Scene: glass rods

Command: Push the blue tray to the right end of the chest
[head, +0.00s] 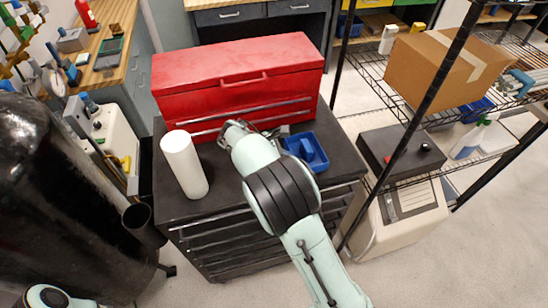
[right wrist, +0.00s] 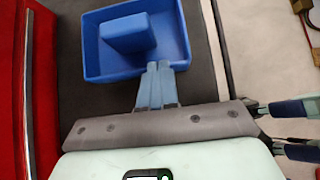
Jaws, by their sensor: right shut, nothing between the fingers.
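The blue tray (head: 318,138) sits on the dark top of the chest (head: 222,207), toward its right end, in front of the red toolbox. A blue block (head: 308,150) lies in the tray. In the right wrist view the tray (right wrist: 96,68) and block (right wrist: 128,33) fill the upper middle. My right gripper (right wrist: 158,68) is shut and empty, its fingertips at the tray's near wall; I cannot tell if they touch. In the head view my right arm mostly hides this gripper, left of the tray. My left gripper is out of view.
A red toolbox (head: 225,75) stands along the back of the chest top. A white cylinder (head: 185,165) stands at the chest's left. A wire shelf with a cardboard box (head: 448,68) and a dark box (head: 400,150) are to the right, behind black posts.

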